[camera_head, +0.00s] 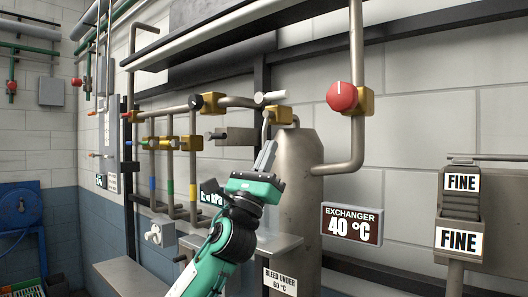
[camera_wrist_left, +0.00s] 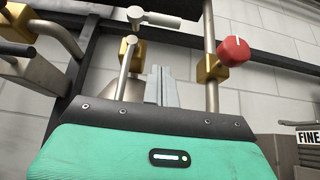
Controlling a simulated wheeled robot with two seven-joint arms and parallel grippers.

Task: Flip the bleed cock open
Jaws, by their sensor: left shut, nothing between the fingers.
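A brass-coloured valve block (camera_head: 282,115) sits on the pipe above the grey tank and looks like the bleed cock. A pale cylindrical piece (camera_head: 270,97) lies level just above it, and a thin grey lever (camera_head: 265,128) slants down at its left. In the left wrist view the lever (camera_wrist_left: 125,66) shows beside the brass block (camera_wrist_left: 128,50), with the pale piece (camera_wrist_left: 150,19) above. My left gripper (camera_head: 267,148) is shut and empty, pointing up just below the lever. Its fingers (camera_wrist_left: 162,80) appear right of the lever; whether they touch it is unclear. My right gripper is out of view.
A red round knob (camera_head: 342,96) on a vertical pipe stands to the right. A "BLEED UNDER 50 °C" sign (camera_head: 280,281) hangs below, and an "EXCHANGER 40 °C" display (camera_head: 351,224) is at right. Several pipes with brass valves crowd the left.

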